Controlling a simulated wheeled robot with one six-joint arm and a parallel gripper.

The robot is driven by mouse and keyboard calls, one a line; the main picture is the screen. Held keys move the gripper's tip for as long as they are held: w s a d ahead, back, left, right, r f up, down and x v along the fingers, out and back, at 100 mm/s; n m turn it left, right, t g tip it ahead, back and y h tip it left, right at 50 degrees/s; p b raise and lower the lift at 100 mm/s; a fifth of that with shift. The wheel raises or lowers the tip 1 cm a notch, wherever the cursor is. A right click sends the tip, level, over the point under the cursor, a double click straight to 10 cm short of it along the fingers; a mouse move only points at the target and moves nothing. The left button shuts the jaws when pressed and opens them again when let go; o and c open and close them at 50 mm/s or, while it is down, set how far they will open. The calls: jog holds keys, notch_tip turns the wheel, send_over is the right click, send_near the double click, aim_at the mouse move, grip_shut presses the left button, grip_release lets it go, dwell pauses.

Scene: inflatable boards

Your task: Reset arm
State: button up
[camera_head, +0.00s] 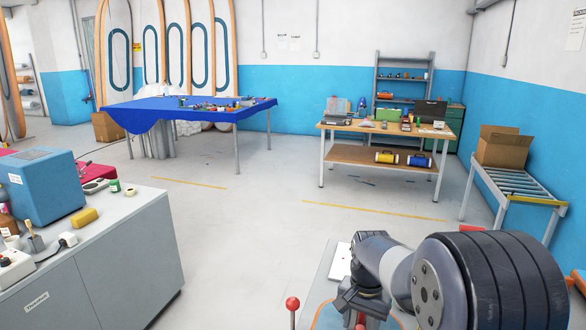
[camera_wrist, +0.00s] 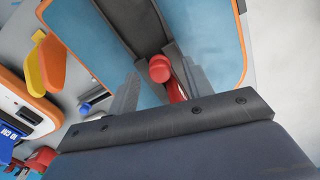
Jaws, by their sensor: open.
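My arm comes in at the lower right of the head view, and my gripper (camera_head: 360,300) points down over a pale work surface at the bottom edge. In the wrist view my gripper (camera_wrist: 161,72) is open, its two grey fingers apart. A red round-ended part (camera_wrist: 160,68) shows between and beyond the fingers; I cannot tell whether it touches them. Behind it is a blue panel with an orange edge (camera_wrist: 208,35). A red-knobbed lever (camera_head: 292,303) stands left of my gripper in the head view.
A grey cabinet (camera_head: 125,250) with a blue box (camera_head: 45,187) stands at left. A blue-covered table (camera_head: 165,113) and a wooden workbench (camera_head: 335,128) are farther back. A roller stand (camera_head: 520,188) holds a cardboard box (camera_head: 505,148) at right. The middle floor is clear.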

aim_at(360, 327)
notch_tip(360, 327, up, 4)
jog(key=shift+p, duration=0.8)
jog(key=shift+f+b, duration=0.15)
jog(key=shift+b, duration=0.45)
notch_tip(360, 327, up, 4)
jog(key=p, duration=0.3)
jog(key=shift+s, duration=0.1)
